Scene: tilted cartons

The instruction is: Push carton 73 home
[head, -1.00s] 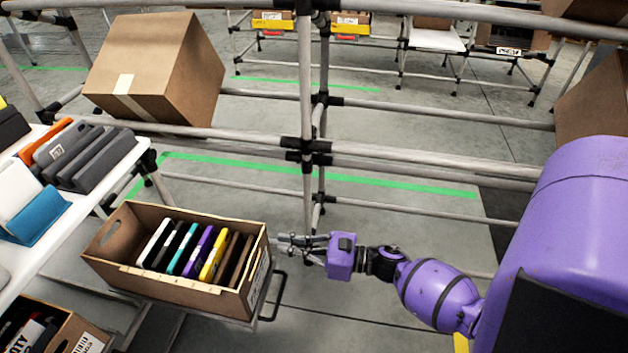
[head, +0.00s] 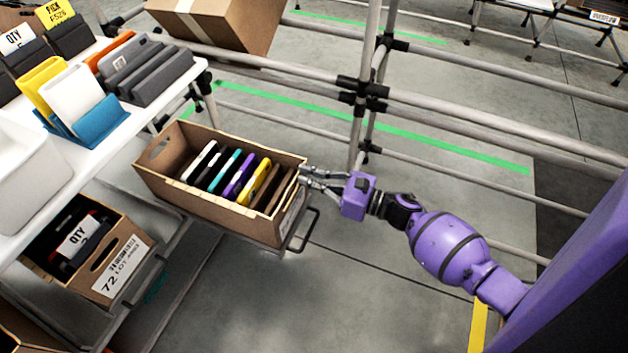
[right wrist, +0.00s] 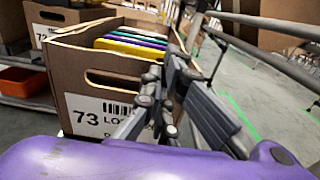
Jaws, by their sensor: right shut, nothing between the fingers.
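Carton 73 (head: 225,212) is an open brown box with several upright coloured slabs in it. It sits tilted on a metal-railed support beside the white shelf. Its end face with the "73" label shows in the right wrist view (right wrist: 103,82). My right gripper (head: 304,179) is shut and empty at the carton's right end, near its upper far corner. In the right wrist view its fingers (right wrist: 165,85) overlap the right edge of the end face. I cannot tell whether they touch it. My left gripper is in neither view.
Carton 72 (head: 133,247) stands lower left, beneath the white shelf (head: 135,95) that holds several holders. A grey rail frame (head: 360,90) runs behind carton 73, with a large closed box (head: 225,22) beyond. Open floor lies in front.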

